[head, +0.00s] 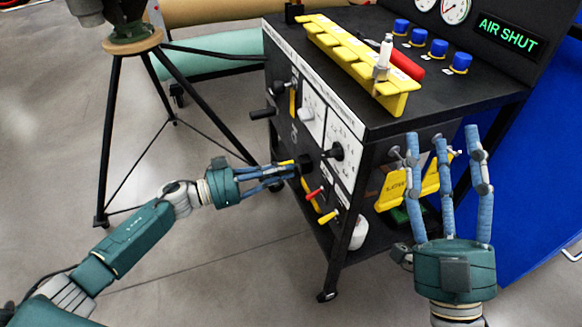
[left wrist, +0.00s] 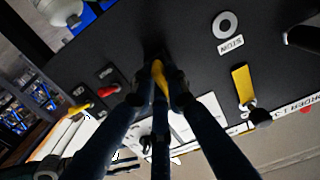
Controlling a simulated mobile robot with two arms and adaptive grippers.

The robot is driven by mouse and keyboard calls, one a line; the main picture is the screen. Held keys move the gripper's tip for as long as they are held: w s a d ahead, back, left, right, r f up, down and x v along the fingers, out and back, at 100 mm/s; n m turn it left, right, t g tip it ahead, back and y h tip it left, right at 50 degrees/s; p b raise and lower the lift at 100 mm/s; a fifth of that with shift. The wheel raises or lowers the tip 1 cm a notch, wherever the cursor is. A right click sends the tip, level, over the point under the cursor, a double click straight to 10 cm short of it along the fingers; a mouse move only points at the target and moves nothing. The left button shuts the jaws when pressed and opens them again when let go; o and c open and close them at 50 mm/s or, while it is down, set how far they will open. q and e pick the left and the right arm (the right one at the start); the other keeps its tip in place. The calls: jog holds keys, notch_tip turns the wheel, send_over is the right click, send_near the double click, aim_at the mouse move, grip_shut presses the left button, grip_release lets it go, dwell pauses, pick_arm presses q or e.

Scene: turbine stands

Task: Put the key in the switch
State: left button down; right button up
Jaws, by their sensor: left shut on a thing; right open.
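My left gripper (head: 292,174) is at the front panel of the black stand (head: 440,105), its fingers closed together. It is shut on a small yellow piece, which I take to be the key (left wrist: 158,76); a bit of its yellow also shows in the head view (head: 286,162). Fingers hide most of it. In the left wrist view the fingertips (left wrist: 160,85) are close against the dark panel. A black block (head: 306,164) sits at the fingertips and may be the switch; I cannot tell whether the key is in it. My right gripper (head: 442,142) is open and empty before the stand's right side.
A yellow rack (head: 350,60) and several blue knobs are on top. A black tripod (head: 110,130) stands left. Floor between is clear.

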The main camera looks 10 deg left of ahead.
jog(key=shift+w, duration=0.1)
pick_arm(q)
jog(key=shift+p+v, duration=0.35)
jog(key=shift+v, duration=0.55)
pick_arm(e)
jog(key=shift+w+f+g+h, duration=0.15)
jog(key=shift+w+f+g, duration=0.4)
jog(key=shift+f, duration=0.3)
jog(key=shift+w+f+g+h, duration=0.15)
jog(key=shift+w+f+g, duration=0.35)
jog(key=shift+f, duration=0.35)
jog(key=shift+s, duration=0.1)
